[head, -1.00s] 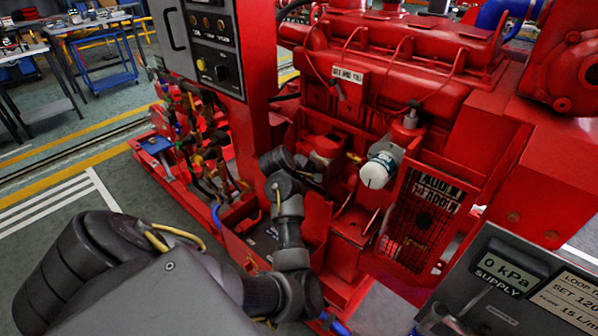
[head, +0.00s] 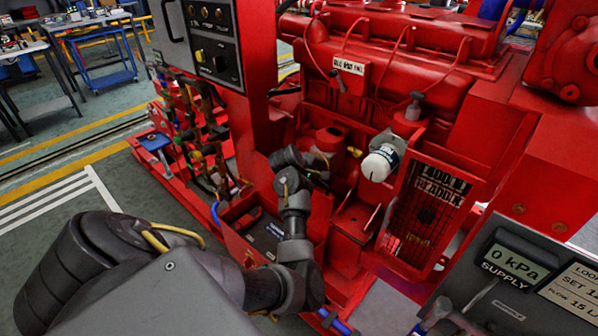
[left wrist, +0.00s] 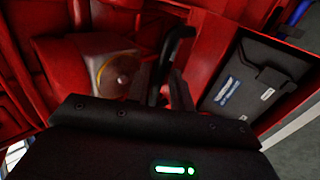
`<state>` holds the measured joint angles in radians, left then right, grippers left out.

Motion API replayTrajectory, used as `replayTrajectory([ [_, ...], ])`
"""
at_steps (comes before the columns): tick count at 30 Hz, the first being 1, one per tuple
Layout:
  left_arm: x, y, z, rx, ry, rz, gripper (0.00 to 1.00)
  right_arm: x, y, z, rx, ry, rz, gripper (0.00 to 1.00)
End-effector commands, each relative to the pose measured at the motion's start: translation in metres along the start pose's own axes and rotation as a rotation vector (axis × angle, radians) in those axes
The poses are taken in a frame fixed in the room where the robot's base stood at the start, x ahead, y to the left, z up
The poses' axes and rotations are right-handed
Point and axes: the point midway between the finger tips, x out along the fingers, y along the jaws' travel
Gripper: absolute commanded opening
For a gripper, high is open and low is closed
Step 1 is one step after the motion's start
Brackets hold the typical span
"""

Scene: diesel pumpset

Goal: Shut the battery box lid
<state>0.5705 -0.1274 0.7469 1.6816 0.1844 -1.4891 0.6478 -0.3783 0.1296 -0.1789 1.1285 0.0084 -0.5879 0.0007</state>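The battery box (head: 237,243) is a red open-topped box low on the pumpset frame, just left of my left forearm in the head view. A dark battery with pale labels shows inside it, and more clearly at the right of the left wrist view (left wrist: 258,85). I cannot make out the lid for certain. My left gripper (head: 322,166) is above and behind the box, beside the red engine parts. In the left wrist view its dark fingers (left wrist: 163,85) are near a black curved part; whether they grip it is unclear. My right gripper is not in view.
A control panel post (head: 262,90) rises behind the box. A white-capped filter (head: 380,163) and a mesh guard (head: 422,215) stand to the right. A grey gauge panel (head: 515,265) fills the lower right. Open floor (head: 60,215) lies to the left.

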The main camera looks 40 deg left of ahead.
Motion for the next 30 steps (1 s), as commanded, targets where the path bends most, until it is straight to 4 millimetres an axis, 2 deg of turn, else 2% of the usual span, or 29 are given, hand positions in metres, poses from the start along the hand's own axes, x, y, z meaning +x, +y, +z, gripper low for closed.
replayTrajectory([
  [1, 0.000, 0.000, 0.000, 0.000, 0.000, 0.000, 0.16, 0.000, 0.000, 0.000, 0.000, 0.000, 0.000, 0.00],
  [5, 0.000, 0.000, 0.000, 0.000, 0.000, 0.000, 0.00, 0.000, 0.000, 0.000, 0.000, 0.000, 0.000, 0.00],
  [14, -0.002, -0.003, 0.000, -0.001, -0.001, -0.001, 0.00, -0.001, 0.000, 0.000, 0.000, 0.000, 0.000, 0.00],
  [30, -0.011, -0.018, 0.001, 0.000, -0.003, -0.004, 0.00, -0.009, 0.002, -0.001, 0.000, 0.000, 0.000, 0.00],
])
